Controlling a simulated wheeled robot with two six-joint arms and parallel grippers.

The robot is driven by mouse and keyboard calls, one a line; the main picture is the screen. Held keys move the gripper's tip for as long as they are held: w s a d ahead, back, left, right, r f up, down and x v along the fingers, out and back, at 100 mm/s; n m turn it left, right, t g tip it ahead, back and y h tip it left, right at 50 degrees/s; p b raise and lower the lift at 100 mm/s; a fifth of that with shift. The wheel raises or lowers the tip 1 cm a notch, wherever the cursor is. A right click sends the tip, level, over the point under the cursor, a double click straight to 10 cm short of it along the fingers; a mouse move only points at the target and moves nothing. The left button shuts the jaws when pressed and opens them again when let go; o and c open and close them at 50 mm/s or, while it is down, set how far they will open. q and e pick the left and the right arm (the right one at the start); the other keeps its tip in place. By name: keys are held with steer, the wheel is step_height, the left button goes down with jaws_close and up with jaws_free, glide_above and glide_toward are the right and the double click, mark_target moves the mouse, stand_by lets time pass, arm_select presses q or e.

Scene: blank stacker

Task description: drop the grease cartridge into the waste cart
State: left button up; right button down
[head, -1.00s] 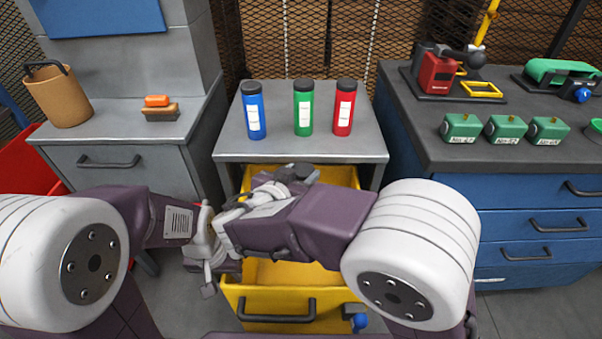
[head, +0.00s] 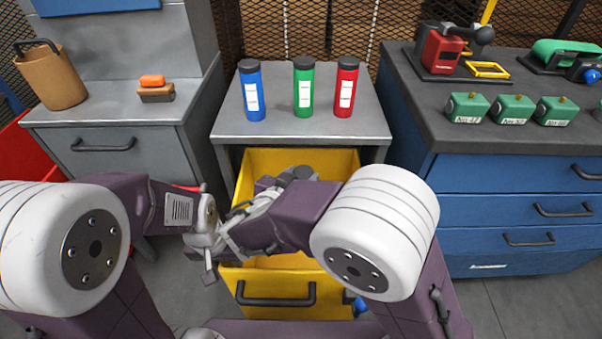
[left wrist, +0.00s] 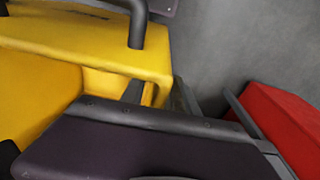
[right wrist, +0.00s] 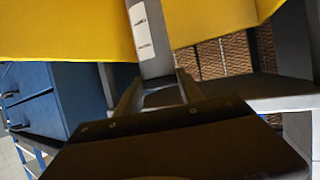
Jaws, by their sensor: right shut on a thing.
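A grey grease cartridge (right wrist: 150,40) with a white label is between the fingers of my right gripper (right wrist: 157,88), which is shut on it. In the head view the right gripper (head: 290,178) is above the open yellow cart (head: 330,170), its wrist partly hiding the fingers and cartridge. The yellow cart stands at the grey table; its wall also shows beyond the cartridge in the right wrist view. My left gripper (head: 208,262) is empty, just left of the yellow cart; in the left wrist view its fingers (left wrist: 158,95) look apart. The pictures do not label which cart is for waste.
Blue (head: 252,92), green (head: 303,90) and red (head: 346,88) bottles stand on the grey table (head: 290,128). A red bin (head: 28,150) is at far left. A blue drawer bench (head: 500,170) is at right. My forearms nearly meet over the cart's front left.

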steer(key=c, duration=0.7)
jaws_free()
steer(key=shift+o, duration=0.2)
steer(key=p+v, duration=0.2)
steer(key=v, duration=0.7)
